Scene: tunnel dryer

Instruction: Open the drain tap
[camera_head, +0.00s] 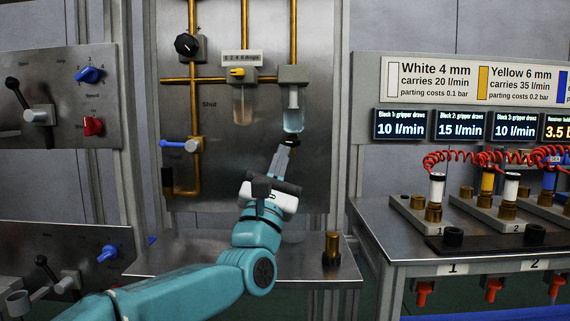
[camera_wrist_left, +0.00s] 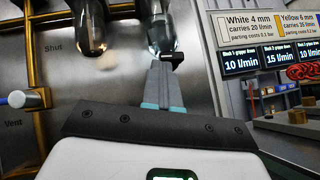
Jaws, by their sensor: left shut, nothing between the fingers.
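Two clear bowls hang from the brass pipework on the upright grey panel. The right bowl (camera_head: 293,108) holds pale liquid and has a small black drain tap (camera_head: 290,141) at its bottom. In the left wrist view the tap (camera_wrist_left: 171,57) shows as a black piece under the bowl (camera_wrist_left: 160,32). My left gripper (camera_head: 284,150) is shut and empty, with its fingertips just below the tap. In the left wrist view its fingertips (camera_wrist_left: 162,64) reach up close to the tap; whether they touch it I cannot tell. My right gripper is in neither view.
The left bowl (camera_head: 242,104) holds brownish liquid. A blue-handled valve (camera_head: 174,144) and a black knob (camera_head: 187,45) sit on the pipes to the left. A brass cup (camera_head: 332,248) stands on the shelf below. A bench (camera_head: 395,232) with red coiled hoses is at right.

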